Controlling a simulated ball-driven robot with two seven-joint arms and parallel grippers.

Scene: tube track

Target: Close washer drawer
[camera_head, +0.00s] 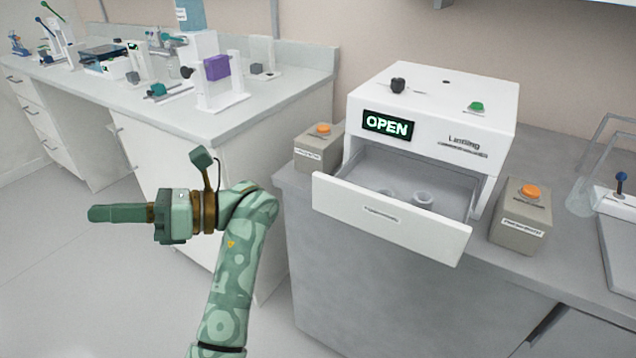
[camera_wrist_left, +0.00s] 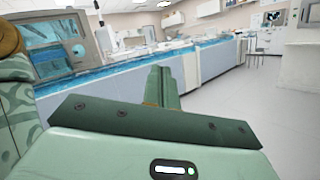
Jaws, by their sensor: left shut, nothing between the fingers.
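The white washer (camera_head: 432,115) stands on the grey counter, with a green lit "OPEN" display (camera_head: 387,124) on its front. Its drawer (camera_head: 388,218) is pulled out, and small round cups or holders (camera_head: 423,198) sit inside. My left gripper (camera_head: 100,213) is in front and to the left of the drawer, well apart from it, pointing left over the floor. Its fingers are shut together with nothing between them. In the left wrist view the closed fingers (camera_wrist_left: 162,88) point out toward the room. My right gripper is not in view.
A box with an orange button (camera_head: 318,147) stands left of the washer, and another (camera_head: 521,214) stands right of the drawer. A white bench (camera_head: 240,110) with lab devices lies at the back left. Clear racks (camera_head: 610,150) stand at the right. Floor at the left is free.

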